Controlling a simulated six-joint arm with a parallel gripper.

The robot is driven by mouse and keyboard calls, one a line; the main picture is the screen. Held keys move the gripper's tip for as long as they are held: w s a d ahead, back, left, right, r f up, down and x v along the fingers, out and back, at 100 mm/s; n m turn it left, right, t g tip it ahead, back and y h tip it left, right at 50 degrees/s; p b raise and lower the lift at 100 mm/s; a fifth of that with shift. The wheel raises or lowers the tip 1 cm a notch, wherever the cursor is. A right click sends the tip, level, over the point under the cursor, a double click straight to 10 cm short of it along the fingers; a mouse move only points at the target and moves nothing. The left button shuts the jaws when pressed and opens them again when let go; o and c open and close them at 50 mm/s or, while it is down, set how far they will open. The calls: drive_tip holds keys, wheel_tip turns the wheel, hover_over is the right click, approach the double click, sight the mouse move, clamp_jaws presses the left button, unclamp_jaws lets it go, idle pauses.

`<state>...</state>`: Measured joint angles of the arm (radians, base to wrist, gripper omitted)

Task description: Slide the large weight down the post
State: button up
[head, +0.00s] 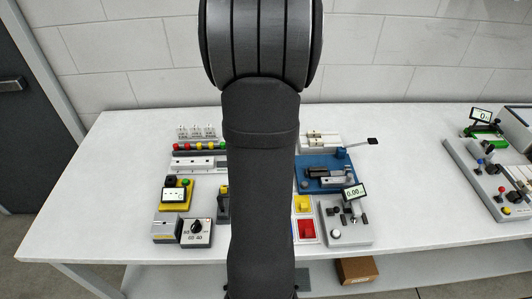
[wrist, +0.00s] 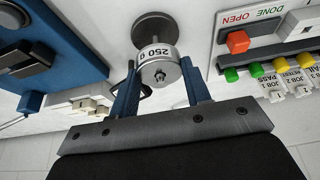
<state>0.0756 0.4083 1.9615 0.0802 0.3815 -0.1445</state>
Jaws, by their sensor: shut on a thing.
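The large weight (wrist: 158,68) is a silver cylinder labelled "250 g" in the wrist view. My gripper (wrist: 158,64) is shut on it, with one blue finger on each side. The small tip of the post (wrist: 160,84) shows at the middle of the weight's near face, so the weight appears to be around the post. A dark round base disc (wrist: 153,26) shows beyond the weight. How much gap lies between weight and disc is hard to tell. In the head view my arm hides the weight, post and gripper.
In the wrist view a panel with a red button (wrist: 237,41) and coloured buttons lies close on the right. A blue fixture (wrist: 60,50) lies on the left.

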drive_tip(key=shift+f, duration=0.1)
drive_tip(key=o, duration=1.2)
drive_tip(key=v, duration=1.7)
drive_tip(key=shift+s+r, duration=0.15)
drive_tip(key=shift+r, duration=0.05)
drive_tip(key=shift+f, duration=0.1)
drive_tip(key=x, duration=1.7)
